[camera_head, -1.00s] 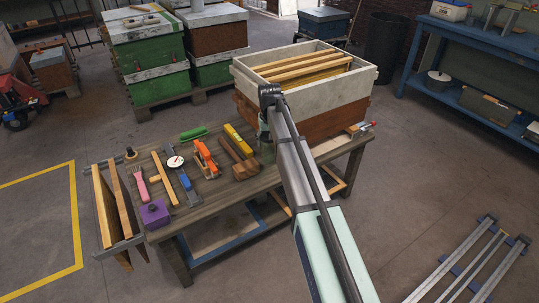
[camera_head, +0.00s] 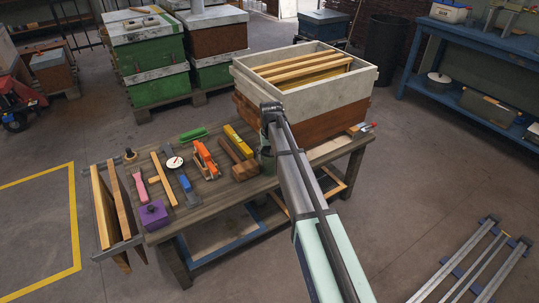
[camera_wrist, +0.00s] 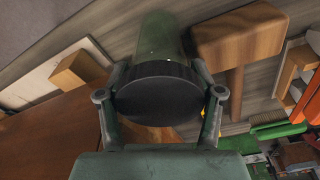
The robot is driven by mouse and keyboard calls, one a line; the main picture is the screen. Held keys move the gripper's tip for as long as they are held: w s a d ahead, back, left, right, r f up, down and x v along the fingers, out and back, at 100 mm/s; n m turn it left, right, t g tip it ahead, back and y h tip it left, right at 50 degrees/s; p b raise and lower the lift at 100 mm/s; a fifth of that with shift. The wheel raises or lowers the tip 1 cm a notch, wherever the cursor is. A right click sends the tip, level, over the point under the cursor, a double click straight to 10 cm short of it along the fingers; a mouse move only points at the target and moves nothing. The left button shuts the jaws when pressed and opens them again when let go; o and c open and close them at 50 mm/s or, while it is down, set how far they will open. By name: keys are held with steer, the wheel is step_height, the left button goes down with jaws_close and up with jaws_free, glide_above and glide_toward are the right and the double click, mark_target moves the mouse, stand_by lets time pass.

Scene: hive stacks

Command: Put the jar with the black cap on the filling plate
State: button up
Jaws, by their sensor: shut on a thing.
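The jar with the black cap (camera_wrist: 160,92) is between my gripper's fingers (camera_wrist: 160,100) in the wrist view. The fingers press on both sides near the cap, and the green jar body extends beyond it. In the head view the dark green jar (camera_head: 266,160) shows beside my arm, over the table's front edge by the mallet; whether it touches the table is unclear. A pale flat panel (camera_head: 325,149) lies in front of the hive box, and a pale board also shows in the wrist view (camera_wrist: 42,92). I cannot tell whether this is the filling plate.
A white and brown hive box (camera_head: 330,108) with frames stands behind my gripper. A wooden mallet (camera_head: 243,170), an orange tool (camera_head: 204,160), a yellow block (camera_head: 238,140) and a purple block (camera_head: 153,214) lie to the left on the table (camera_head: 215,205).

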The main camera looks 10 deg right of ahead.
steer(key=o, duration=1.4)
steer(key=shift+f, duration=0.1)
